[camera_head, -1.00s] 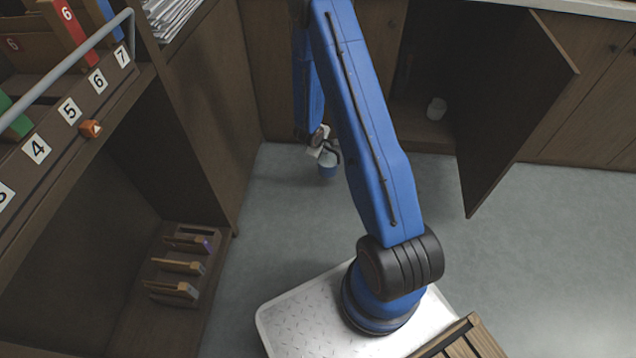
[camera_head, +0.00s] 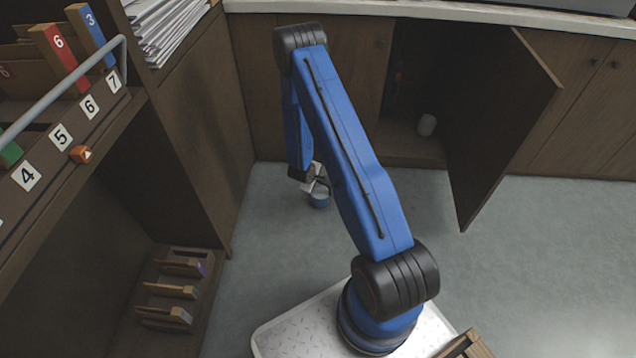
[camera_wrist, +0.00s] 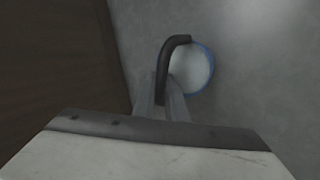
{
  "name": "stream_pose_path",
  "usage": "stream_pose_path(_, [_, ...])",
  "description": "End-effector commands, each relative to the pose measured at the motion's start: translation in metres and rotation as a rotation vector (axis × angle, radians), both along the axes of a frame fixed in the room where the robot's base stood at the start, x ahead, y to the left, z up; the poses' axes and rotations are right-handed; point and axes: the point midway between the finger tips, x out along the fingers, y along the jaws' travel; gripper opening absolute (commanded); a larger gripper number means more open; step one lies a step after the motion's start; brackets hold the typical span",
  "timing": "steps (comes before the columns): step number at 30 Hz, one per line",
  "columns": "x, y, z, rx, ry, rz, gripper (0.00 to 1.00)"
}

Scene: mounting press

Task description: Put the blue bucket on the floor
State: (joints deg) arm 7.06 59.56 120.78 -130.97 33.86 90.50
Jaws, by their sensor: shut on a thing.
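The fingers (camera_wrist: 160,105) meet at the handle's lower end. I cannot tell whether the bucket's base touches the floor.
The floor around the bucket is clear.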

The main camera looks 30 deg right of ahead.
Motion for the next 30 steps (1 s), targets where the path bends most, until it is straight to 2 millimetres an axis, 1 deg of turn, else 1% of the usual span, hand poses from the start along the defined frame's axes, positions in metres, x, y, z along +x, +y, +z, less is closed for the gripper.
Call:
stream_pose_path(12, [0.000, 0.000, -0.004, 0.000, -0.001, 0.001, 0.00])
stream_pose_path(13, [0.000, 0.000, -0.004, 0.000, -0.001, 0.001, 0.19])
stream_pose_path(14, [0.000, 0.000, -0.004, 0.000, -0.001, 0.001, 0.26])
stream_pose_path(15, [0.000, 0.000, -0.004, 0.000, -0.001, 0.001, 0.30])
stream_pose_path(25, [0.000, 0.000, -0.002, 0.000, -0.001, 0.001, 0.30])
stream_pose_path(28, [-0.001, 0.003, 0.004, 0.000, -0.001, 0.001, 0.30])
stream_pose_path(30, [-0.004, 0.007, 0.011, 0.000, -0.001, 0.001, 0.30])
